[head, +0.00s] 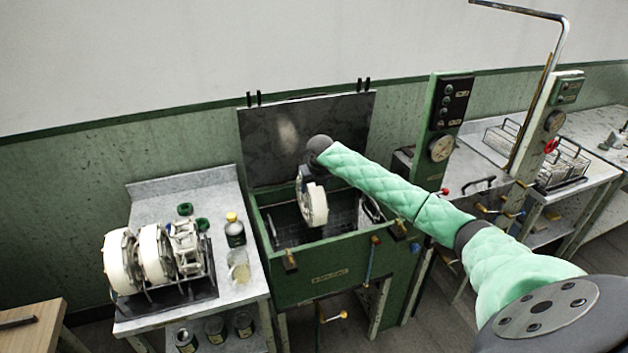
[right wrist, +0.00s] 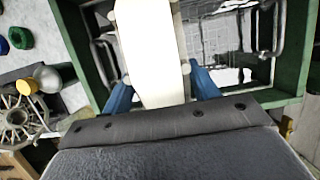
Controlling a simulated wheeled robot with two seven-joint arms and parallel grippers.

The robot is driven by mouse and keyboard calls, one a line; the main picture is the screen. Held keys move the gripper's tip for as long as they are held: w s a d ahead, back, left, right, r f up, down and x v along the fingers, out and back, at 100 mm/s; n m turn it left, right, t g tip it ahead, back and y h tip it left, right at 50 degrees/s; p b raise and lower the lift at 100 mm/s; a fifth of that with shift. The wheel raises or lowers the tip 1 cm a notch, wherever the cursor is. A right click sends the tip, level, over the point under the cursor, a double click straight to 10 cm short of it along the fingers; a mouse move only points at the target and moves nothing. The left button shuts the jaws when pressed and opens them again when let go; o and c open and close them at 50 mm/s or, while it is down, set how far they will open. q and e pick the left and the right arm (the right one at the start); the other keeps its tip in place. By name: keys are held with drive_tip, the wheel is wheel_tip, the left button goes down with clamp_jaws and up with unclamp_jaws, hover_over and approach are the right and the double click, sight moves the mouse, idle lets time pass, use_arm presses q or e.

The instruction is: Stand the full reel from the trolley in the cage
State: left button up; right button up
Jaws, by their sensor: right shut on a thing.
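My right gripper (head: 309,176) is shut on a full white reel (head: 314,205) and holds it upright over the open green basin (head: 328,268). In the right wrist view the white reel (right wrist: 150,50) stands between the blue fingers of the gripper (right wrist: 162,92), its edge towards me. The wire cage (head: 345,213) is inside the basin, below and around the reel. It also shows in the right wrist view (right wrist: 215,32). I cannot tell whether the reel touches the cage; its lower end is partly hidden. My left gripper is not in view.
On the left stand, a rack (head: 165,296) holds two white reels (head: 122,262) and a bare spoked one (head: 187,245). A yellow-capped bottle (head: 234,230) and a glass beaker (head: 239,267) stand near the basin. The basin's dark lid (head: 300,135) is raised behind. A green control post (head: 443,140) stands right.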

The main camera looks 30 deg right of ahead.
wheel_tip(320, 180, down, 3)
drive_tip(key=shift+r, duration=0.2)
drive_tip(key=shift+f, duration=5.55)
wheel_tip(320, 180, down, 2)
drive_tip(key=shift+f, duration=0.25)
wheel_tip(320, 180, down, 2)
drive_tip(key=shift+b, duration=0.6)
wheel_tip(320, 180, down, 6)
drive_tip(key=b, duration=0.3)
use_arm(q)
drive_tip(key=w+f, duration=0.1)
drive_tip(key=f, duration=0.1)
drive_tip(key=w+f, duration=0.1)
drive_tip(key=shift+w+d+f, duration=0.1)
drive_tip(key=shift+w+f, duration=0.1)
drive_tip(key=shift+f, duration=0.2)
use_arm(e)
drive_tip(key=o, duration=1.2)
drive_tip(key=shift+c, duration=0.2)
